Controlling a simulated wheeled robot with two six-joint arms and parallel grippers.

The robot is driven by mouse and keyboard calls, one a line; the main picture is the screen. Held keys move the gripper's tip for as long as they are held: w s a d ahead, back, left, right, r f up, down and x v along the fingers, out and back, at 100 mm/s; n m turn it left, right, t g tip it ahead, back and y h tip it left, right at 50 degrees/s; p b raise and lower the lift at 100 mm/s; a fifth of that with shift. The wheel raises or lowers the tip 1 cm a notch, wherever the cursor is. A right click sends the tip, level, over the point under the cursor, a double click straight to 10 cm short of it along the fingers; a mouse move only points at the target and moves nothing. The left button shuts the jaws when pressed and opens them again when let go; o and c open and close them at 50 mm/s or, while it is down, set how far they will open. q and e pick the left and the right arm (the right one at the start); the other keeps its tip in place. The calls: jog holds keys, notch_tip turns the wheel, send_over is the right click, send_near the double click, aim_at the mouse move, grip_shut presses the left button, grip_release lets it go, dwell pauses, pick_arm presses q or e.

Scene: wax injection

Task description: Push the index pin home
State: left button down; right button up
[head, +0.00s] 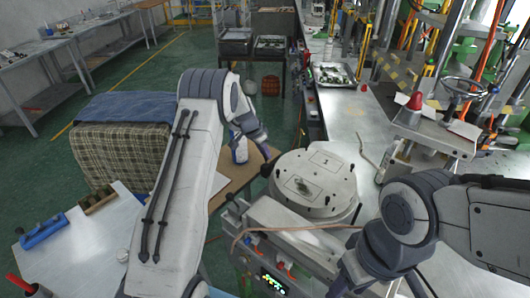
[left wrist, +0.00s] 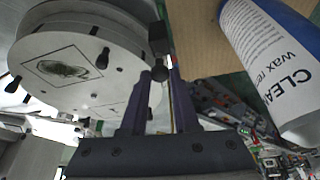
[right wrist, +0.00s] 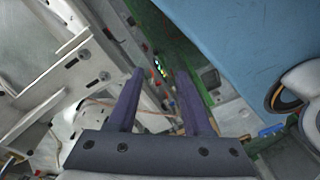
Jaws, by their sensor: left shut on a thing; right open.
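The index pin (left wrist: 158,73) shows in the left wrist view as a dark round knob beside the grey round turntable (left wrist: 75,55). My left gripper (left wrist: 160,80) is shut on it, with one purple finger on each side of the knob. In the head view the turntable (head: 312,180) stands right of my left gripper (head: 266,158), which reaches down at its left edge. The pin's shaft and hole are hidden, so its depth cannot be told. My right gripper (right wrist: 160,75) is open and empty, pointing down past machine parts.
A blue and white wax remover bottle (left wrist: 272,65) stands close to my left gripper, on a brown board (head: 226,178). A checked cloth (head: 120,150) lies at left. A metal tray (head: 334,74) and a press with a handwheel (head: 465,88) stand beyond the turntable.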

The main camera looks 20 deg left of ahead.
pick_arm(q)
notch_tip(320, 180, down, 2)
jog(key=b, duration=0.3)
jog(key=shift+r, duration=0.1)
jog(key=shift+s, duration=0.1)
jog(key=c, duration=0.7)
grip_release()
